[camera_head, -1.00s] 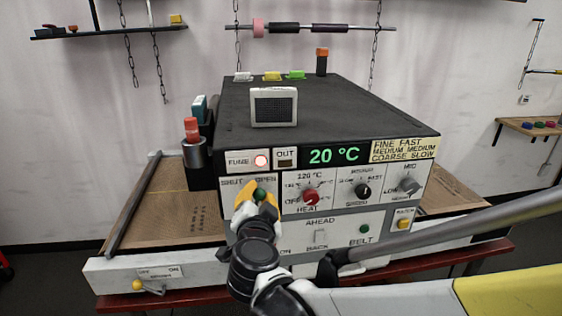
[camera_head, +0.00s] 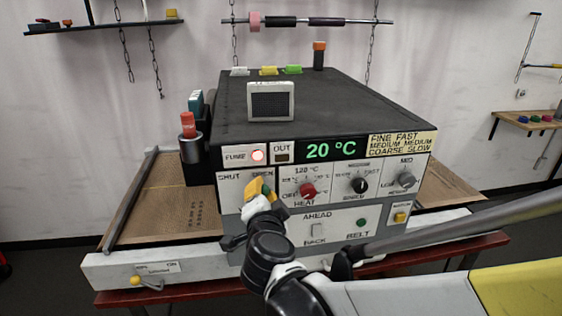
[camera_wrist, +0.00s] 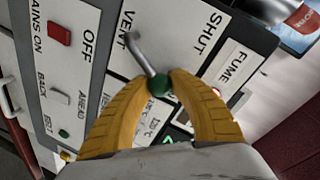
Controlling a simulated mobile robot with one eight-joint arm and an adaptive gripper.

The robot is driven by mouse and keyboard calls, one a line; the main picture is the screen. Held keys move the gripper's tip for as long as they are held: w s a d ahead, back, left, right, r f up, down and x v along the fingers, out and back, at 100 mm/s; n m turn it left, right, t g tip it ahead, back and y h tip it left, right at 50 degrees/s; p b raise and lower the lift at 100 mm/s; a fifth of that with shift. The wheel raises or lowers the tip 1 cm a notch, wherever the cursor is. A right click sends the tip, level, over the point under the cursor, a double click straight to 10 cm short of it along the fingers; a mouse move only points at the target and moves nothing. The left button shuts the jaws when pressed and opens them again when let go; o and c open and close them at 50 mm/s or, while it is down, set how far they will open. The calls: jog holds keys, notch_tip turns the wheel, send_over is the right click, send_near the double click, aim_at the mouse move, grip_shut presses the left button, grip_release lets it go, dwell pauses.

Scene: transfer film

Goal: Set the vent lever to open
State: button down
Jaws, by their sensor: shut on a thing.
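The vent lever is a short grey metal rod (camera_wrist: 146,58) with a green round knob (camera_wrist: 159,85). In the wrist view it stands on the white panel between the printed words VENT and SHUT. My gripper (camera_wrist: 160,84) has yellow fingers, and their tips are closed on the green knob. In the head view my gripper (camera_head: 258,190) is at the left of the machine's front panel, just below the word OPEN and right of the word SHUT.
The machine (camera_head: 330,105) has a lit 20 °C display (camera_head: 331,150). Right of my gripper are a red heat knob (camera_head: 307,190), a black knob (camera_head: 358,185) and a grey knob (camera_head: 405,180). A red switch (camera_wrist: 60,33) shows in the wrist view.

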jog(key=c, duration=1.1)
grip_release()
jog(key=shift+d, duration=0.1)
jog(key=shift+c, duration=0.2)
jog(key=shift+s, duration=0.1)
jog(key=v, duration=1.1)
jog(key=shift+s+r, duration=0.15)
jog(key=shift+s, duration=0.25)
